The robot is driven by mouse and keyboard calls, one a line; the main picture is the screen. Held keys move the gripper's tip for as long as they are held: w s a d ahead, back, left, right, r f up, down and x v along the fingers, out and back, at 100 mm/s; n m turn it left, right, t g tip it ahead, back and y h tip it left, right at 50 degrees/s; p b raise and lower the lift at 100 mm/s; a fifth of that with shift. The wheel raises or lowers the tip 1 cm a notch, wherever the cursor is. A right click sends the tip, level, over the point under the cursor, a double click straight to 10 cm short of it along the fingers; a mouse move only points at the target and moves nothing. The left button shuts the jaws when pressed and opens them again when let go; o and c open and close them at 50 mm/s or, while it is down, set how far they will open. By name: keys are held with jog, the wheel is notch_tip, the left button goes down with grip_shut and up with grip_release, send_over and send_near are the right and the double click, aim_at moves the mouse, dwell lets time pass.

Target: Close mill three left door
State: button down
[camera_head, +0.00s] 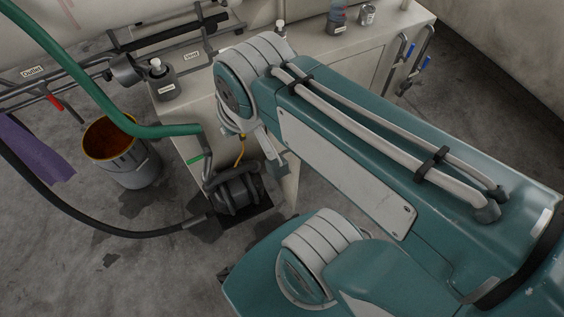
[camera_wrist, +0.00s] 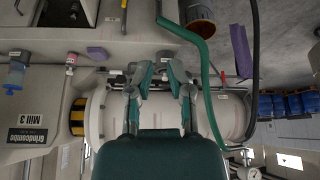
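The wrist view is turned on its side or upside down. My gripper (camera_wrist: 159,72) is in front of a large pale horizontal cylinder (camera_wrist: 225,115). Its two teal and grey fingers are apart, with nothing seen between them. In the head view, a pale cabinet (camera_head: 368,68) with metal handles (camera_head: 405,50) stands behind my arm. I cannot tell which panel is the left door or how far it stands open. My gripper is not visible in the head view.
A bucket with orange-brown contents (camera_head: 118,150) stands on the floor at left. A green hose (camera_head: 75,70) and a black hose (camera_head: 85,222) cross the left side. A dark pump (camera_head: 238,190) sits low beside the cabinet. Stained floor (camera_head: 90,270) is open at lower left.

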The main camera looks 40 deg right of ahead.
jog(key=w+d+f+m+g+h, duration=0.2)
jog(key=w+f+g+h, duration=0.3)
jog(key=f, duration=0.5)
jog(key=w+d+f+m+g+h, duration=0.1)
jog(key=w+f+m+g+h, duration=0.1)
jog(key=w+f+g, duration=0.5)
jog(key=d+f+n+t+h, duration=0.2)
jog(key=f+h, duration=0.8)
jog(key=f, duration=1.7)
jog(key=x, duration=1.5)
jog(key=shift+r+m, duration=0.25)
jog(key=shift+m, duration=0.05)
jog(key=shift+s+a, duration=0.1)
jog(key=shift+s, duration=0.1)
